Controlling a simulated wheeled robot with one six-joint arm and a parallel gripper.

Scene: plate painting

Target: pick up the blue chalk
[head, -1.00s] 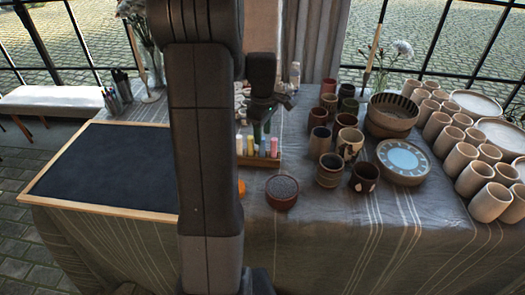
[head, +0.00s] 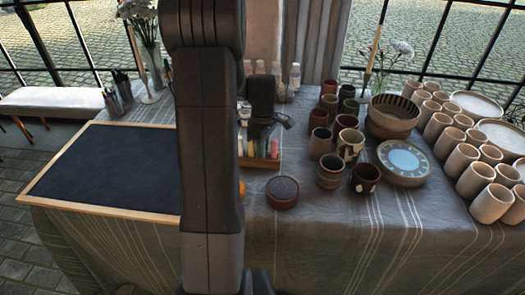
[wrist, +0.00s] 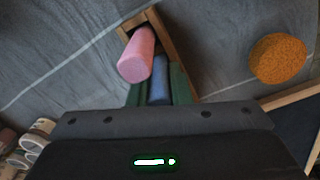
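The blue chalk (wrist: 159,88) shows in the wrist view between the two green fingers of my gripper (wrist: 158,98), one finger on each side of it. The fingers lie very close to the chalk; I cannot tell whether they press on it. In the head view my gripper (head: 262,132) is down at the chalk tray (head: 262,163), and the blue chalk cannot be made out there. A pink chalk (wrist: 137,56) stands in the tray beside the blue one. It also shows in the head view (head: 274,149).
An orange round thing (wrist: 278,58) lies beside the tray. A framed blackboard (head: 105,168) lies to the left. A dark round dish (head: 282,192), several dark cups (head: 331,170) and a plate (head: 404,162) stand to the right. The front of the table is clear.

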